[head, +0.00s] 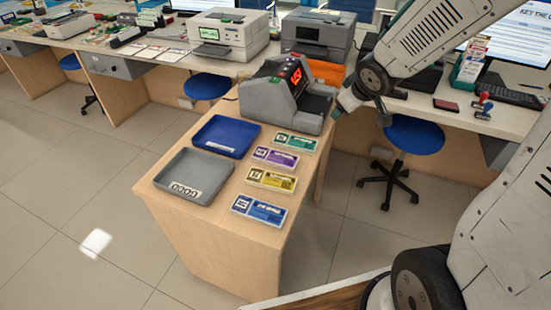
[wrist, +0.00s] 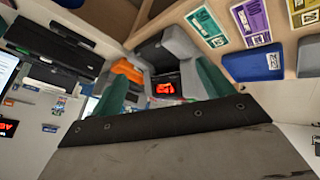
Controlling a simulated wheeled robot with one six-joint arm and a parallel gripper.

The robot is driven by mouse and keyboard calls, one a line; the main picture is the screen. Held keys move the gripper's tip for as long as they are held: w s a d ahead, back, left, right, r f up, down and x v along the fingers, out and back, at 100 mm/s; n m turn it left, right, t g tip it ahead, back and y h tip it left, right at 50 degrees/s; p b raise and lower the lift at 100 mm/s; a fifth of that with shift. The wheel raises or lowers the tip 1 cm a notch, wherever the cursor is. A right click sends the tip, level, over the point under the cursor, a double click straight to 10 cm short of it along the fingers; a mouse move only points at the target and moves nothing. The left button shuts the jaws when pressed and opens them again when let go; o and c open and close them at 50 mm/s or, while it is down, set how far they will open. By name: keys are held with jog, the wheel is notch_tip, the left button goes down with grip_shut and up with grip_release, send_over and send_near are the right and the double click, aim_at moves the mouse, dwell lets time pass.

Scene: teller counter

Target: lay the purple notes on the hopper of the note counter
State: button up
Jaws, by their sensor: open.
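The purple notes (head: 275,157) lie flat on the counter top, second from the back in a row of note bundles. They also show near the top right of the wrist view (wrist: 251,22). The grey note counter (head: 275,96) stands behind the row, its red display lit; it is in the middle of the wrist view (wrist: 182,45). I cannot make out its hopper clearly. My gripper (head: 337,112) is right of the note counter in the head view, apart from the notes. Its green fingers (wrist: 160,88) are spread, with nothing held between them.
Green notes (head: 296,142), yellow notes (head: 271,179) and blue notes (head: 259,209) lie in the same row. A blue tray (head: 226,136) and a grey tray marked GOOD (head: 185,177) are left of them. Printers (head: 228,34) and a blue stool (head: 415,134) stand behind.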

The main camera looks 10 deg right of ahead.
jog(key=w+a+f+n+t+y, duration=0.1)
jog(key=w+a+f+n+y, duration=0.1)
jog(key=w+f, duration=0.3)
jog(key=n+y, duration=0.4)
jog(key=y, duration=0.6)
send_near(277, 157)
jog(key=shift+w+a+f+g, duration=0.1)
jog(key=shift+w+a+g, duration=0.25)
jog(key=shift+w, duration=0.3)
jog(key=shift+a+f, duration=0.1)
jog(key=shift+a, duration=0.1)
jog(key=x, duration=0.7)
jog(key=shift+w+a, duration=0.15)
jog(key=c, duration=1.2)
